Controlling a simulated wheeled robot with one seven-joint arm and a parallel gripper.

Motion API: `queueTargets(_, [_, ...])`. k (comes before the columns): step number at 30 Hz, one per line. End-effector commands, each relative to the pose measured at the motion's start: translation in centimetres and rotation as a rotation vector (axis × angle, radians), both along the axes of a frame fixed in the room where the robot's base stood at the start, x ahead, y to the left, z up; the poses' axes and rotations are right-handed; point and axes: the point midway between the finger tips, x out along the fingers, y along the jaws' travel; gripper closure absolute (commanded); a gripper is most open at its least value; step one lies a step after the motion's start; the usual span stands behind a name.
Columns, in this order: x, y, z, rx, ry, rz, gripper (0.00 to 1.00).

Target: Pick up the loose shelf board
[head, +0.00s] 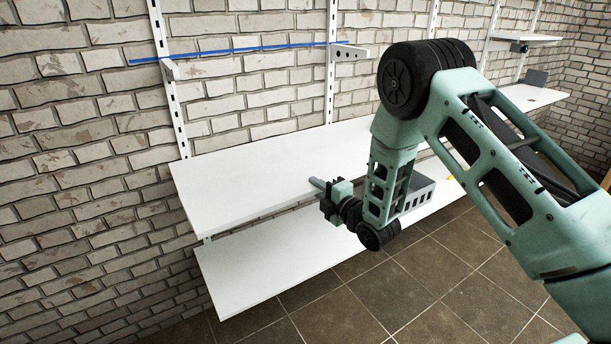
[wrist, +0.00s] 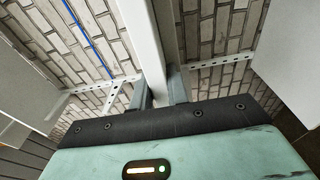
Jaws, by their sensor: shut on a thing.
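A long white shelf board (head: 245,178) lies roughly level in front of the brick wall in the head view. My gripper (head: 318,185) is at its front edge, with one finger above the board; the other is hidden. In the wrist view the board (wrist: 148,40) appears edge-on as a white strip running down between the two fingers of my gripper (wrist: 162,92), which is shut on it. I cannot tell whether anything besides my gripper supports the board. My arm hides part of its right side.
A second white board (head: 255,262) lies lower, beneath the held one. Empty brackets (head: 350,53) stand out from the slotted uprights (head: 170,95) beside a blue line (head: 240,50) on the wall. A grey perforated box (head: 416,192) sits behind my wrist. Tiled floor is clear in front.

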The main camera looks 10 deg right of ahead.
Motion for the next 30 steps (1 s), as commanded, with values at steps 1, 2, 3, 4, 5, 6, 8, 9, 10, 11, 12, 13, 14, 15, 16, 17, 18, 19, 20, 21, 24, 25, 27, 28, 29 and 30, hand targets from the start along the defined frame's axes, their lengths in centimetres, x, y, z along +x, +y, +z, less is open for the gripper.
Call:
queueTargets(1, [0.1,0.0,0.2,0.001,-0.005,0.0,1.0])
queueTargets(2, [0.1,0.0,0.2,0.001,-0.005,0.0,1.0])
queueTargets(3, [0.1,0.0,0.2,0.001,-0.005,0.0,1.0])
queueTargets(4, [0.1,0.0,0.2,0.001,-0.005,0.0,1.0])
queueTargets(5, [0.1,0.0,0.2,0.001,-0.005,0.0,1.0])
queueTargets(6, [0.1,0.0,0.3,0.001,-0.005,0.0,1.0])
queueTargets(8, [0.1,0.0,0.6,0.001,-0.006,0.0,1.0])
queueTargets(9, [0.1,0.0,0.9,0.001,-0.006,0.0,1.0])
queueTargets(10, [0.1,0.0,1.1,0.001,-0.006,0.0,1.0])
queueTargets(11, [0.1,0.0,1.4,0.001,-0.006,0.0,1.0])
queueTargets(12, [0.1,0.0,1.9,0.001,-0.007,0.0,1.0])
queueTargets(13, [0.1,0.0,2.3,0.001,-0.008,0.0,1.0])
queueTargets(14, [0.1,0.0,2.7,0.001,-0.008,0.0,1.0])
queueTargets(15, [0.1,0.0,3.4,0.002,-0.009,0.0,1.0])
queueTargets(16, [0.1,0.0,3.9,0.002,-0.009,0.0,1.0])
queueTargets(17, [0.1,0.1,4.4,0.001,-0.009,0.001,1.0])
queueTargets(18, [0.1,0.1,5.2,0.001,-0.01,0.001,1.0])
queueTargets(19, [0.1,0.1,5.7,0.002,-0.01,0.001,1.0])
queueTargets(20, [0.1,0.1,6.3,0.002,-0.01,0.001,1.0])
queueTargets(21, [0.1,0.0,6.9,0.002,-0.009,0.0,1.0])
queueTargets(24, [0.1,0.0,8.5,0.001,-0.008,0.0,1.0])
queueTargets(25, [0.1,0.0,8.8,0.001,-0.008,0.0,1.0])
queueTargets(27, [0.1,0.0,9.5,0.001,-0.007,0.0,1.0])
queueTargets(28, [0.1,0.0,9.7,0.001,-0.006,0.0,1.0])
queueTargets(29, [0.1,0.0,9.8,0.001,-0.005,0.0,1.0])
queueTargets(30, [0.0,0.0,10.0,0.001,-0.005,0.0,1.0])
